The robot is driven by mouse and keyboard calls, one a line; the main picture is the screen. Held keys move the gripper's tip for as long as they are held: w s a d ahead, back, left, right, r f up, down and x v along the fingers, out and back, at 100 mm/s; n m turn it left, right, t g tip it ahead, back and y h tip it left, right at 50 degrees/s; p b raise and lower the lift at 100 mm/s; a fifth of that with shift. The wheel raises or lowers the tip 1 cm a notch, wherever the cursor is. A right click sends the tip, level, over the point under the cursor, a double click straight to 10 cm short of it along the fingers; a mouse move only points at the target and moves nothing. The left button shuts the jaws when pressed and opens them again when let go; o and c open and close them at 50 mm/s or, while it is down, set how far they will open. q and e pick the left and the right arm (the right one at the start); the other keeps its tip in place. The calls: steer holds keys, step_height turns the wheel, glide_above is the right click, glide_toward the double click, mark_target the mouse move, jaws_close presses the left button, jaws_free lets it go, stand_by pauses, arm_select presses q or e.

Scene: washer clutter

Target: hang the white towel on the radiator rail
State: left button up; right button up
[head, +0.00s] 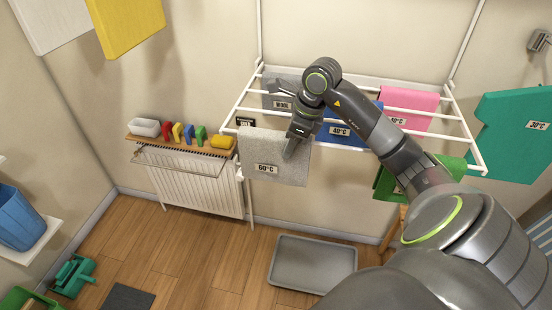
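A pale grey-white towel (262,168) with a 60°C tag hangs over the front bar of the wall-mounted drying rack. My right gripper (291,150) points down at its upper right part and overlaps it in the picture. Whether the fingers are apart or closed on the cloth cannot be made out. The white radiator (200,192) stands against the wall at left, below a shelf. A thin rail (178,170) runs across its upper front, with no cloth on it. My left gripper is out of view.
The rack (232,107) also holds grey, blue (345,137), pink (412,98) and green cloths. The shelf (170,144) above the radiator carries a white tray, colored blocks and a yellow sponge-like item. A grey tray (312,284) lies on the floor. Floor before the radiator is clear.

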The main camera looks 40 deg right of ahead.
steer(key=c, duration=0.3)
steer(key=shift+r+p, duration=1.6)
steer(key=shift+r, duration=1.6)
step_height(320, 180, up, 11)
steer(key=p, duration=0.5)
